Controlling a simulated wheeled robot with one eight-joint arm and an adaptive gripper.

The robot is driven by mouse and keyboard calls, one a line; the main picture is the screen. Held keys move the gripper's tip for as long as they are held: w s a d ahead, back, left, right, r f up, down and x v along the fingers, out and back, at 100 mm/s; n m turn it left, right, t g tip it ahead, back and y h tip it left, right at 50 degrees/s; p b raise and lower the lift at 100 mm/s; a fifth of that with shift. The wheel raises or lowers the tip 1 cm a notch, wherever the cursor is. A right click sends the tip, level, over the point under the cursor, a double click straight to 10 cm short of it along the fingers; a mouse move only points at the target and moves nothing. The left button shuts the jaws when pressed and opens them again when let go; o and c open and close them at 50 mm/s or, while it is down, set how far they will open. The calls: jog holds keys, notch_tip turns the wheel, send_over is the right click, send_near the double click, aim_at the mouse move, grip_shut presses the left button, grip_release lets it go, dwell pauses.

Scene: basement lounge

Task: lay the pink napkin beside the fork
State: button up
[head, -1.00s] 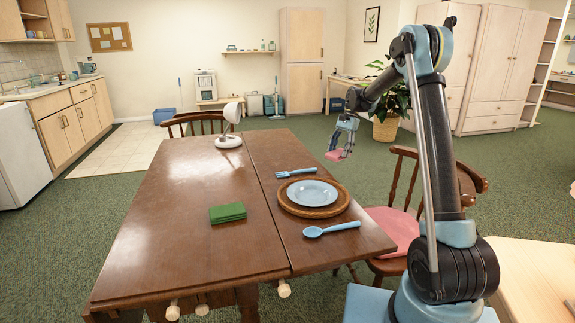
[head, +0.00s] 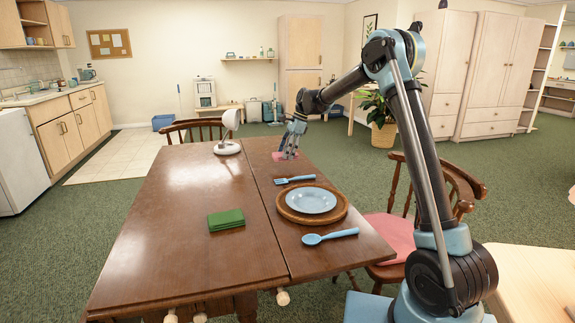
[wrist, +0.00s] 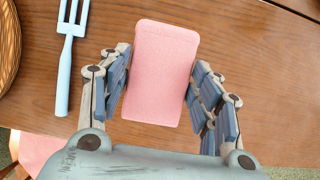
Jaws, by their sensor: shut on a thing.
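The pink napkin (head: 279,157) is a small folded rectangle at the far end of the table's right leaf. It also shows in the wrist view (wrist: 160,75), flat, between the two fingers. My gripper (head: 289,156) is shut on it from its two sides, at or just above the tabletop; I cannot tell whether the napkin touches the wood. The light blue fork (head: 295,179) lies on the table nearer the camera, between napkin and plate. In the wrist view the fork (wrist: 66,65) lies left of the napkin, with bare wood between them.
The blue plate (head: 311,200) sits on a brown round charger (head: 285,208), with a blue spoon (head: 330,236) in front. A green folded cloth (head: 226,219) and a white lamp (head: 228,148) stand on the left part of the table (head: 185,235). Chairs flank the far and right sides.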

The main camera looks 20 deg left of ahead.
aim_at(287, 169)
jog(key=shift+f, duration=2.45)
jog(key=o, duration=1)
jog(key=shift+c, duration=0.2)
